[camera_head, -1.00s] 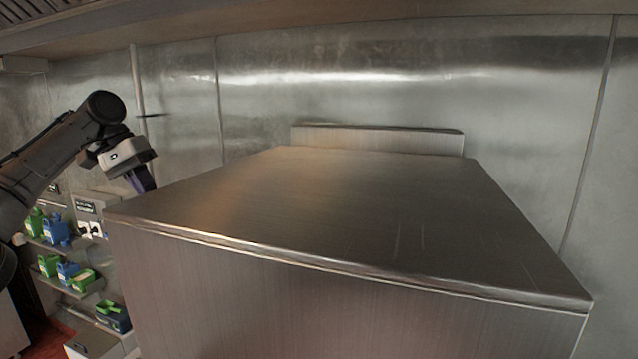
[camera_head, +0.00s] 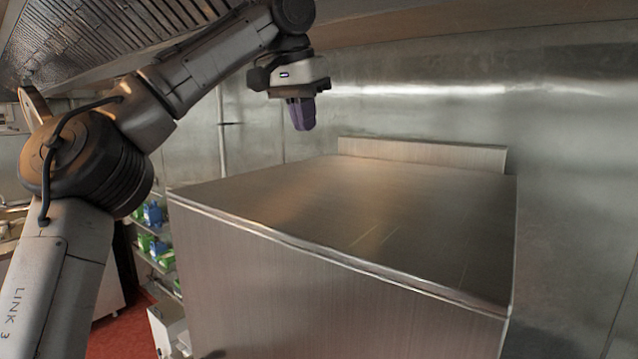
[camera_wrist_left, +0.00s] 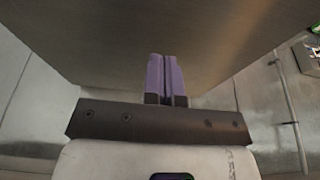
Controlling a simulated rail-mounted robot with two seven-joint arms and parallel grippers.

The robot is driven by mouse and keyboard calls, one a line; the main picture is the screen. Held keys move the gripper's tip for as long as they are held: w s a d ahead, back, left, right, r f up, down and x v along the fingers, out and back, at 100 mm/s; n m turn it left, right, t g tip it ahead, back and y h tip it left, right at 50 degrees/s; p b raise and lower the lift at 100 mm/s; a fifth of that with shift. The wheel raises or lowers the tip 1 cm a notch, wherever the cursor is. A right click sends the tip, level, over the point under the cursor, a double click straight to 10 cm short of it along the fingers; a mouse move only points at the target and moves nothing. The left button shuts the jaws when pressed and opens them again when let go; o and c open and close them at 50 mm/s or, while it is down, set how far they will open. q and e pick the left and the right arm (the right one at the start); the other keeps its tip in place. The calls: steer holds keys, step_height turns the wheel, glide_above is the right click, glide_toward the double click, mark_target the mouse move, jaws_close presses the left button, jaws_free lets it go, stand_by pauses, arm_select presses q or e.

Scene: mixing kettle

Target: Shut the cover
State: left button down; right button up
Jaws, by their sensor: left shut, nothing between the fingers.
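The kettle's cover (camera_head: 350,210) is a broad flat brushed-metal top on a large metal body (camera_head: 330,310). It lies level, with no gap visible along its front edge. My left gripper (camera_head: 302,128) is above the back left part of the cover, pointing down, with its purple fingers together and empty. In the left wrist view, the purple fingers (camera_wrist_left: 166,80) are closed in front of a broad metal surface (camera_wrist_left: 170,35). I cannot tell whether they touch it. My right gripper is in neither view.
A raised metal strip (camera_head: 420,152) stands behind the cover, near the steel wall (camera_head: 570,150). Shelves with green and blue containers (camera_head: 153,214) stand at the left. A ventilation hood (camera_head: 120,40) hangs overhead. The cover's top is clear.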

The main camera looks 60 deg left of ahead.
arm_select(q)
glide_above(315, 196)
steer(key=f, duration=0.6)
steer(key=s+f, duration=0.1)
steer(key=f, duration=0.2)
steer(key=shift+d+f, duration=0.15)
steer(key=shift+f, duration=0.25)
steer(key=shift+x, duration=0.95)
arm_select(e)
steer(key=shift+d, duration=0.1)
arm_select(q)
steer(key=shift+s+d, duration=0.1)
steer(key=shift+s, duration=0.05)
steer(key=shift+f, duration=0.15)
